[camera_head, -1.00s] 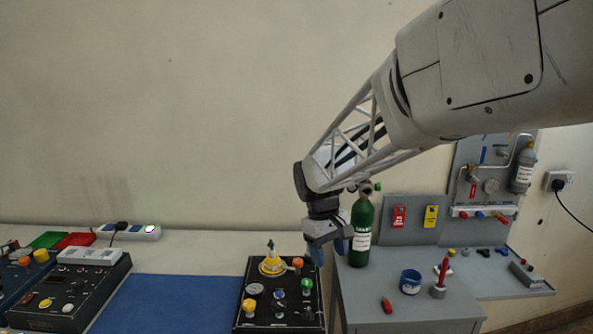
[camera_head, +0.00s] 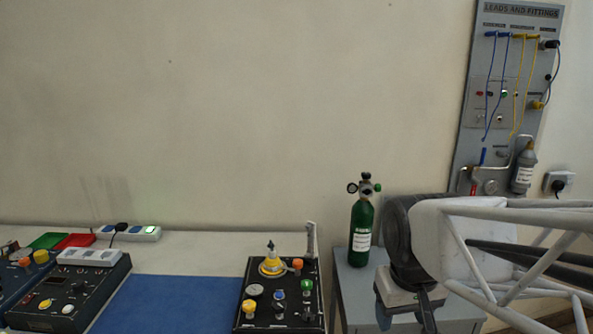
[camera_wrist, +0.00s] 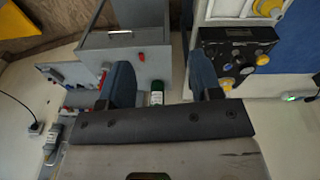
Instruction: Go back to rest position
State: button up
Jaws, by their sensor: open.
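My gripper (camera_head: 405,316) is in the lower right of the head view, pointing down in front of the grey cabinet (camera_head: 354,297). Its two fingers are apart with nothing between them; they also show in the wrist view (camera_wrist: 162,78). The green oxygen cylinder (camera_head: 361,232) stands upright on the cabinet, left of my gripper and apart from it. In the wrist view only a small part of the cylinder (camera_wrist: 157,98) shows above the gripper body. My arm hides much of the cabinet top in the head view.
A black panel with knobs (camera_head: 265,312) stands left of the cabinet, beside a blue mat (camera_head: 165,303). Another black box (camera_head: 98,283) and a power strip (camera_head: 130,233) lie farther left. A board with leads and fittings (camera_head: 480,130) hangs at right. The space above the bench is clear.

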jog(key=s+d+f+m+t, duration=0.1)
jog(key=s, duration=0.5)
jog(key=shift+d+f, duration=0.15)
jog(key=shift+f, duration=0.05)
jog(key=shift+w, duration=0.1)
dwell(1.2)
jog(key=n+g+h, duration=0.3)
jog(key=n+g, duration=0.3)
jog(key=n, duration=0.3)
send_over(307, 282)
jog(key=w+a, duration=0.2)
notch_tip(307, 282, down, 9)
jog(key=shift+w+a+f, duration=0.15)
jog(key=shift+a+f, duration=0.05)
jog(key=shift+a, duration=0.05)
jog(key=shift+f, duration=0.15)
jog(key=shift+x, duration=3.85)
